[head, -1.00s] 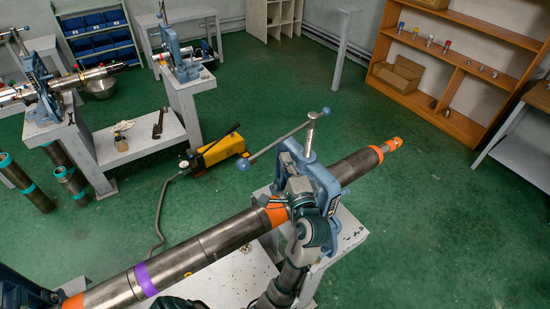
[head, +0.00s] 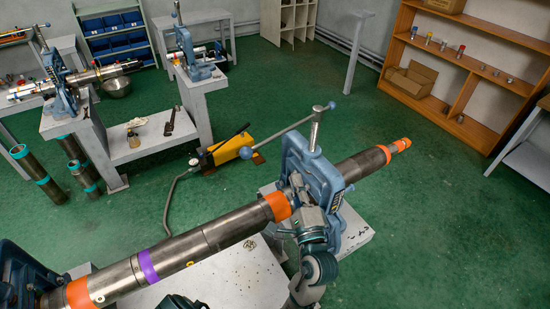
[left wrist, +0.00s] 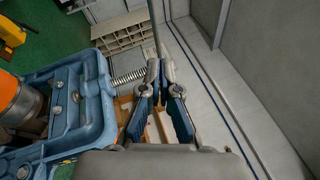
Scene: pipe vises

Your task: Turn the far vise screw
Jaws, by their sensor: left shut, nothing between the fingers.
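The blue far vise (head: 326,186) clamps the far part of a long steel pipe (head: 228,228). Its upright screw (head: 317,132) carries a slanted handle bar with ball ends (head: 246,153). My left gripper (head: 296,188) overlaps the near side of the vise body, below the screw in the picture. In the left wrist view, the fingers (left wrist: 160,72) are shut and empty. The threaded screw (left wrist: 128,77) comes out of the vise (left wrist: 85,100) at left and ends near the fingertips; a thin bar (left wrist: 154,30) shows beyond them. I cannot tell whether they touch.
Another blue vise (head: 20,275) holds the pipe at lower left. A yellow pump (head: 238,149) lies on the green floor behind the pipe. A bench with a second pipe (head: 105,73) stands at upper left, wooden shelves (head: 465,60) at upper right. Floor right of the vise is clear.

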